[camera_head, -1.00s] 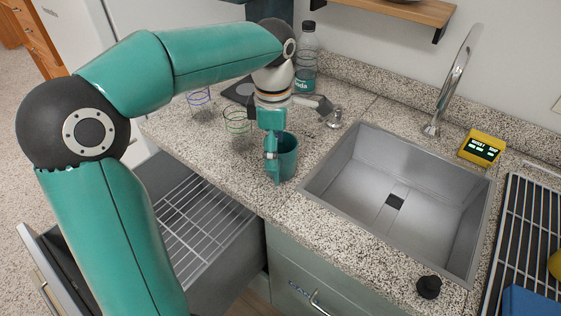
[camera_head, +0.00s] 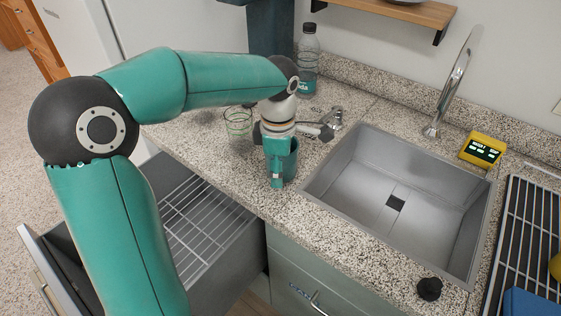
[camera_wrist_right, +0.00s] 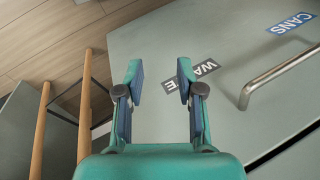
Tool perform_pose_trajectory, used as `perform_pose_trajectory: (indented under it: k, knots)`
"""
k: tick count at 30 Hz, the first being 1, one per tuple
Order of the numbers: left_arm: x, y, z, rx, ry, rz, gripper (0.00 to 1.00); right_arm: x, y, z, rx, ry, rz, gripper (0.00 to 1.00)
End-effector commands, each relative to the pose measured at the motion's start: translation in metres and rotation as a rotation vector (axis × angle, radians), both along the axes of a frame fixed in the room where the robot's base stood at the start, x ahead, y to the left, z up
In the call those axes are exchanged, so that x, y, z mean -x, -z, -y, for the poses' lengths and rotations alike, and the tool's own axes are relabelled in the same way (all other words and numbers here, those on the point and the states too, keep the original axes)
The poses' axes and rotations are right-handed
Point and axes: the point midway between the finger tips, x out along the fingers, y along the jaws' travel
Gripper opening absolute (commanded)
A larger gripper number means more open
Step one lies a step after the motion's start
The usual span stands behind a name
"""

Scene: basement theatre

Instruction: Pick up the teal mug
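The teal mug (camera_head: 292,164) stands on the speckled counter, left of the sink, in the head view. My left gripper (camera_head: 277,176) is at the mug, pointing down, and covers its left and front part. The gripper and mug have similar colours and overlap, so I cannot tell whether the fingers are shut on the mug or only beside it. In the right wrist view my right gripper (camera_wrist_right: 162,78) is open with nothing between its fingers. It faces a grey-green cabinet front, away from the mug.
A clear glass (camera_head: 238,124) stands left of the mug, and a bottle (camera_head: 308,62) behind it. The metal sink (camera_head: 345,195) lies to the right, with a faucet (camera_head: 455,85) and yellow timer (camera_head: 482,150). An open drawer with a wire rack (camera_head: 195,215) is below the counter's left.

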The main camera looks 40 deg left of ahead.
Motion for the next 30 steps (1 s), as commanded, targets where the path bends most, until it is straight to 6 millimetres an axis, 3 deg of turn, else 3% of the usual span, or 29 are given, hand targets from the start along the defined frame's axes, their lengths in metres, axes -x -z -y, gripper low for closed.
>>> perform_pose_trajectory:
  k: [1,7,30]
  knots:
    - [0.000,0.000,0.000,0.000,0.000,0.000,0.32,0.000,0.000,0.000,0.000,0.000,0.000,0.37]
    - [0.000,0.000,0.000,-0.001,0.000,0.001,0.00,0.000,0.000,0.000,0.000,0.000,0.000,0.37]
    - [-0.001,-0.013,-0.001,-0.001,-0.001,0.004,0.00,0.000,-0.001,0.000,0.000,0.000,0.000,0.37]
